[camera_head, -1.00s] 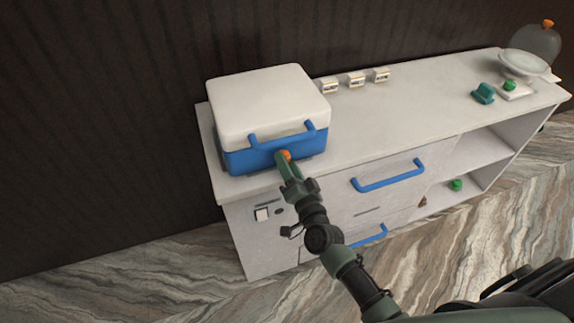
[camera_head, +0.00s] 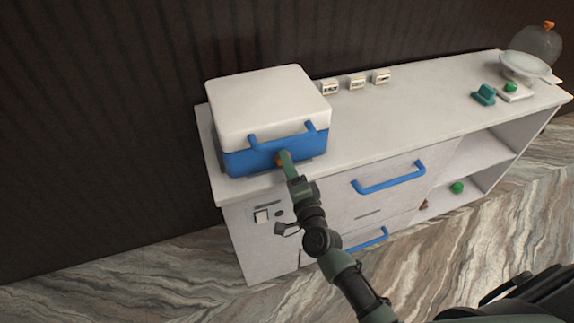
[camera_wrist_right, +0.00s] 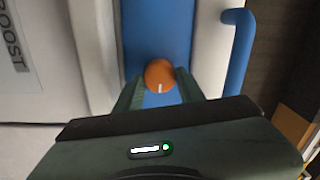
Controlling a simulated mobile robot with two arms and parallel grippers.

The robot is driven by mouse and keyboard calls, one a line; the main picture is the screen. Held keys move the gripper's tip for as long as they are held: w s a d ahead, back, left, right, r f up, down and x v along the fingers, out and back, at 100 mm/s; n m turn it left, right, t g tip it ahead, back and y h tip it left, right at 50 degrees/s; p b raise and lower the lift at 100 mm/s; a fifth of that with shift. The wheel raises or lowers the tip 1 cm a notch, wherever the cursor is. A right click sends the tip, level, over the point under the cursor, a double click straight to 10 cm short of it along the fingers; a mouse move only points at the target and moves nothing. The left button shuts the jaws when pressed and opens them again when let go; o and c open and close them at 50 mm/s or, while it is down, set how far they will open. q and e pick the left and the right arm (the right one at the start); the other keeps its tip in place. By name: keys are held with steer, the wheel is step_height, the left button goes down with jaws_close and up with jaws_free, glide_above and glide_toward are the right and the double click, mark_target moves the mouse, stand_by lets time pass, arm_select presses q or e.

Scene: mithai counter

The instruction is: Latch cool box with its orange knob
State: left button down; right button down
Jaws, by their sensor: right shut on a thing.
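The cool box (camera_head: 233,163) has a blue body and a closed-looking white lid (camera_head: 265,98), and stands on the left end of the counter. Its blue handle (camera_head: 257,145) is on the front. The orange knob (camera_wrist_right: 159,74) sits on the blue front between my right gripper's fingers in the right wrist view, with a white mark pointing to the bottom of that picture. My right gripper (camera_head: 285,158) is shut on the knob, which is mostly hidden behind the fingers in the head view. My left gripper is not in view.
The white counter (camera_head: 400,110) has blue drawer handles (camera_head: 390,177) and an open shelf on the right. Three small label stands (camera_head: 356,81) are at the back edge. A teal object (camera_head: 484,95) and a scale-like device (camera_head: 515,90) are at the far right.

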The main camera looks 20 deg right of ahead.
steer(key=c, duration=0.9)
jaws_free()
steer(key=shift+s, duration=0.15)
steer(key=shift+s+f, duration=0.15)
steer(key=shift+s, duration=0.2)
steer(key=s+b, duration=0.1)
steer(key=s, duration=0.6)
steer(key=shift+d, duration=0.15)
steer(key=shift+f, duration=0.1)
